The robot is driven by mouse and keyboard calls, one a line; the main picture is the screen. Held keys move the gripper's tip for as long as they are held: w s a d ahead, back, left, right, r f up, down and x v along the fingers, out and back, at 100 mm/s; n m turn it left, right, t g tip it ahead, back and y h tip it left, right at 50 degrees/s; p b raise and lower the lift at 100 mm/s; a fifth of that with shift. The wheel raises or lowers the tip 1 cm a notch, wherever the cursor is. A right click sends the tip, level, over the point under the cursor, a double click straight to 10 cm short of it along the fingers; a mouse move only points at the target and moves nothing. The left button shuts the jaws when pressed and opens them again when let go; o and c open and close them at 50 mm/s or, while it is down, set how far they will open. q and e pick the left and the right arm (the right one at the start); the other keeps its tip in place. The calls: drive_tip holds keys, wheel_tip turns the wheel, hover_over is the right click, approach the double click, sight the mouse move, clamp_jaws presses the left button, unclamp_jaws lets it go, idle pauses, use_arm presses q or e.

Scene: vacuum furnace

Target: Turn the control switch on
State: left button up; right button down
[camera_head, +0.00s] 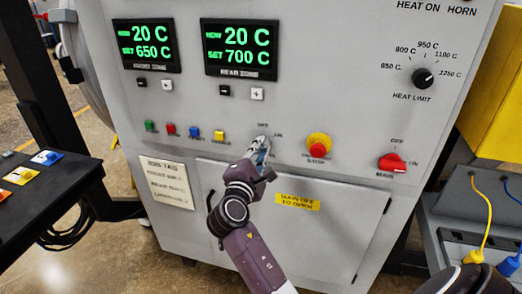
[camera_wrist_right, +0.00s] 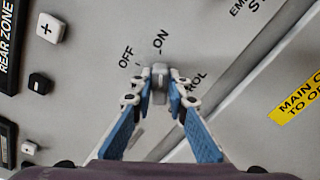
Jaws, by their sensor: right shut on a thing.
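The control switch (camera_wrist_right: 159,85) is a small grey knob on the front panel, with the labels OFF and ON above it. In the wrist view its upper end lies closer to the ON mark than to the OFF mark, but I cannot tell its exact setting. My right gripper (camera_head: 262,145) is at the switch in the head view, covering most of it. In the wrist view the blue fingers of the right gripper (camera_wrist_right: 160,90) are shut on the knob from both sides. My left gripper is in neither view.
Small coloured buttons (camera_head: 194,134) sit left of the switch. The yellow and red emergency stop (camera_head: 319,145) and red main switch (camera_head: 392,163) are to its right. A heat limit knob (camera_head: 422,78) is higher up. A black table (camera_head: 50,196) stands at the left.

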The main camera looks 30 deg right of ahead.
idle(0.4)
drive_tip(key=c, duration=1.9)
unclamp_jaws()
drive_tip(key=v, duration=0.7)
drive_tip(key=shift+s+a, duration=0.2)
